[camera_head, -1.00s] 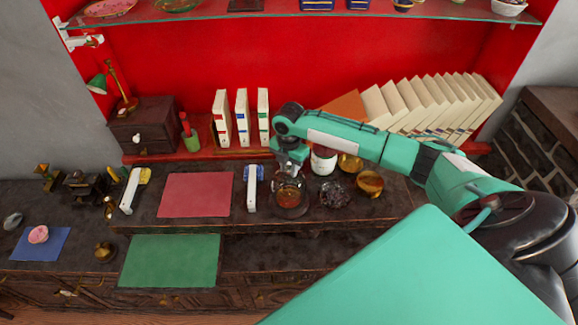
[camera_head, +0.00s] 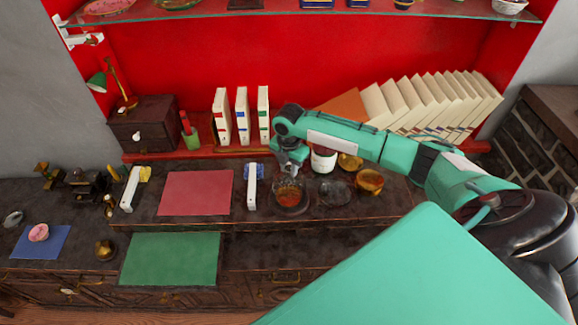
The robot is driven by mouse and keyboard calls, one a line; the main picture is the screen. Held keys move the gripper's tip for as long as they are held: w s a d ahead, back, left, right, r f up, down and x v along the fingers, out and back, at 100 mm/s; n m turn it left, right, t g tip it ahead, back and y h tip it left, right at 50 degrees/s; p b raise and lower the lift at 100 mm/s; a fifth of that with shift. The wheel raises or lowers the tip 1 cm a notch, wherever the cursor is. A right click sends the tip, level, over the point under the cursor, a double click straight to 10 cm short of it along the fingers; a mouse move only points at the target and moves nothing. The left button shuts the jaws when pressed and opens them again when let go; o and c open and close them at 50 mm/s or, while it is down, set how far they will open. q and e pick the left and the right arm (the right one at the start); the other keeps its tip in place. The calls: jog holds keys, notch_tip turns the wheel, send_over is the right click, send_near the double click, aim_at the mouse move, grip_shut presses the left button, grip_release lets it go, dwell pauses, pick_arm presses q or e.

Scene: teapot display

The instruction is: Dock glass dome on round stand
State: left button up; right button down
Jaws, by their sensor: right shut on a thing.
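My right gripper (camera_head: 289,170) points down above the right part of the raised dark shelf. It is shut on the top of a small clear glass dome (camera_head: 280,187), whose outline is faint. An amber-brown thing (camera_head: 289,196) shows through the glass. A dark round stand (camera_head: 290,211) shows around and below it. Whether the dome's rim touches the stand or hangs just above it, I cannot tell. My left gripper is out of view.
A dark round thing (camera_head: 335,194) stands close to the right of the dome. Amber glass pieces (camera_head: 369,181) and a white-labelled jar (camera_head: 322,160) are near it. Red (camera_head: 196,192) and green (camera_head: 171,259) mats lie clear.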

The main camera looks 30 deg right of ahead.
jog(key=shift+f, duration=0.1)
jog(key=c, duration=1.5)
grip_release()
jog(key=shift+o, duration=0.2)
notch_tip(320, 180, up, 3)
jog(key=shift+r+p, duration=0.1)
jog(key=shift+p, duration=1.1)
jog(key=shift+r, duration=0.15)
notch_tip(320, 180, up, 8)
jog(key=shift+f, duration=0.2)
